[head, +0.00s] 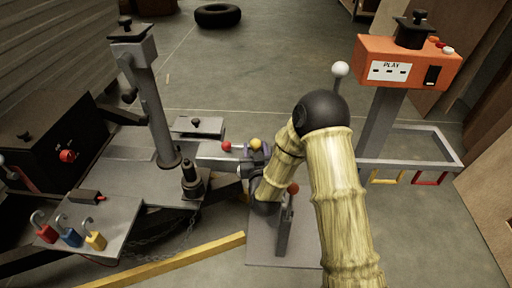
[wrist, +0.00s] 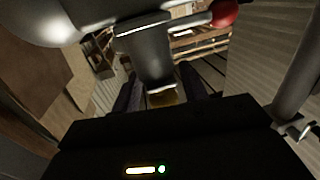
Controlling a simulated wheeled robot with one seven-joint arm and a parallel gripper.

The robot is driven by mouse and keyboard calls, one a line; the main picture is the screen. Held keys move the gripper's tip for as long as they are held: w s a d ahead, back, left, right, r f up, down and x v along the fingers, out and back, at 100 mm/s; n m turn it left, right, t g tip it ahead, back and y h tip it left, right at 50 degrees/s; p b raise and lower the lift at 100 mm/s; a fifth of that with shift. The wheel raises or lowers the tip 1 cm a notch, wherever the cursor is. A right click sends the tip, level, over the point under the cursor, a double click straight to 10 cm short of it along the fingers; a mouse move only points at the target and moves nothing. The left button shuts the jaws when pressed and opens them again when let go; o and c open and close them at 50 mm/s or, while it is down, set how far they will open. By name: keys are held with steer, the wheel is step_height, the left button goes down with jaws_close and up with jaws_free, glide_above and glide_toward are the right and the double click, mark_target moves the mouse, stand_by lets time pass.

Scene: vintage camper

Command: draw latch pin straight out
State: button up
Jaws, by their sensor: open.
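A grey drawbar tongue (head: 218,163) in the head view carries a small red ball knob (head: 227,146) and a yellow ball knob (head: 255,143) near its right end. I cannot tell for sure which knob belongs to the latch pin. My gripper (head: 250,158) is at this end of the tongue, close to the yellow knob. In the wrist view my gripper (wrist: 161,88) has its dark fingers apart, with a grey metal part (wrist: 148,50) and something yellowish between them. Contact is hidden. The red knob also shows in the wrist view (wrist: 225,12).
An orange box marked PLAY (head: 410,62) stands on a post at right, above a grey frame (head: 435,130). A white-knobbed lever (head: 340,69) rises behind my arm. Coloured padlocks (head: 70,237) lie at left. A yellow bar (head: 190,262) crosses the floor in front.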

jaws_close()
step_height(320, 180, up, 10)
steer(key=p, duration=0.4)
steer(key=shift+p, duration=0.4)
stand_by(0.4)
